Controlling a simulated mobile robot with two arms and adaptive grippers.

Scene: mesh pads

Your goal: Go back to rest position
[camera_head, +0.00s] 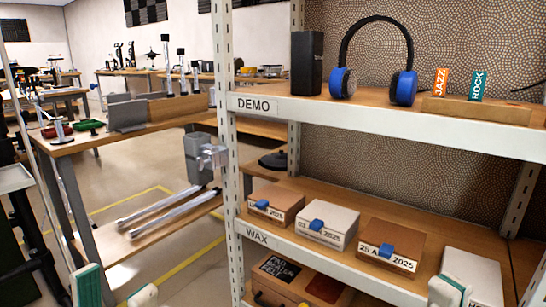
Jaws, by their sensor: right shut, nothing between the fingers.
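My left gripper (116,290) shows at the bottom left edge, with a green and white finger on one side and a white fingertip on the other. The two stand apart with nothing visible between them, so it looks open. My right gripper (450,291) shows at the bottom right edge as a white tip with a green part. It is shut and empty, in front of the lower shelves. Both grippers are cut off by the frame's bottom edge, and most of both arms is out of view.
A shelf rack stands at right. Its DEMO shelf (372,117) holds a black speaker (307,63), blue headphones (344,83) and a tag block (476,109). Its WAX shelf (322,251) carries several boxes.

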